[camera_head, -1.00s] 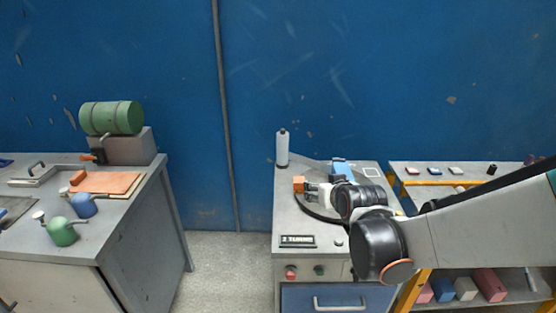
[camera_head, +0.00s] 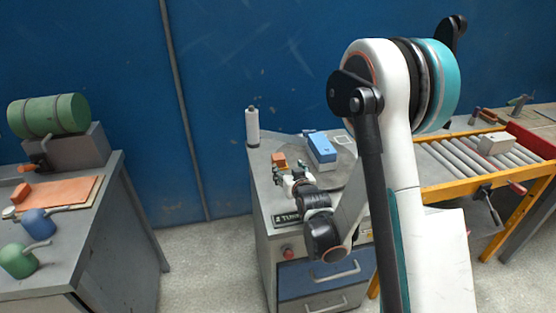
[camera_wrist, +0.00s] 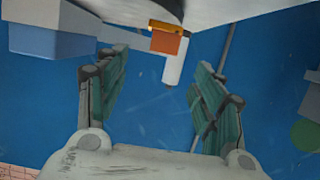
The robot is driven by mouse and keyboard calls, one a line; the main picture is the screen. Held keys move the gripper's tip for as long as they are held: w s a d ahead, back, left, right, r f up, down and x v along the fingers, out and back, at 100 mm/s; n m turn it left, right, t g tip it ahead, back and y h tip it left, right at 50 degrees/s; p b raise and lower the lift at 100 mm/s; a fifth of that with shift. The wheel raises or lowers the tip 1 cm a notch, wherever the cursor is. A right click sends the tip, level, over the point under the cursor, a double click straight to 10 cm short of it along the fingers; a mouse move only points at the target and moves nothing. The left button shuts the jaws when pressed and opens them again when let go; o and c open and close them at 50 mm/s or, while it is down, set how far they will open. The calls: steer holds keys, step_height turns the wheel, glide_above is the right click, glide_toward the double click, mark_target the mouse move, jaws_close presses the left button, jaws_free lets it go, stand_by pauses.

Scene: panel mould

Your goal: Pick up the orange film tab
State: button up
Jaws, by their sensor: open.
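The orange film tab (camera_head: 279,159) shows as a small orange block on the grey cabinet top, just beyond my gripper in the head view. In the wrist view the orange tab (camera_wrist: 167,43) is near the top centre, ahead of and between the finger lines. My gripper (camera_wrist: 155,92) has its two green-padded fingers spread wide, with nothing between them. In the head view my gripper (camera_head: 279,176) is small, close to the tab; whether they touch is not clear there. The wrist view shows the tab apart from the fingers.
A white cylinder (camera_head: 252,128) stands at the cabinet's back left. A blue-topped box (camera_head: 321,148) lies right of the tab. A workbench (camera_head: 120,205) with blue and green cans is at left, a roller table (camera_head: 455,190) at right. Floor between bench and cabinet is clear.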

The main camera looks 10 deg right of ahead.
glide_toward(279, 157)
steer(key=w, duration=0.1)
steer(key=w+f, duration=0.2)
steer(key=shift+d, duration=0.25)
steer(key=shift+a+r+b+x, duration=0.15)
steer(key=shift+b+x, duration=0.3)
steer(key=shift+x, duration=0.5)
steer(key=shift+a+r+b+x, duration=0.15)
steer(key=shift+b+x, duration=0.35)
steer(key=shift+x, duration=0.45)
steer(key=shift+r+b+x, duration=0.15)
steer(key=shift+b+x, duration=0.3)
steer(key=shift+x, duration=0.5)
steer(key=shift+w, duration=0.1)
steer(key=c, duration=1.2)
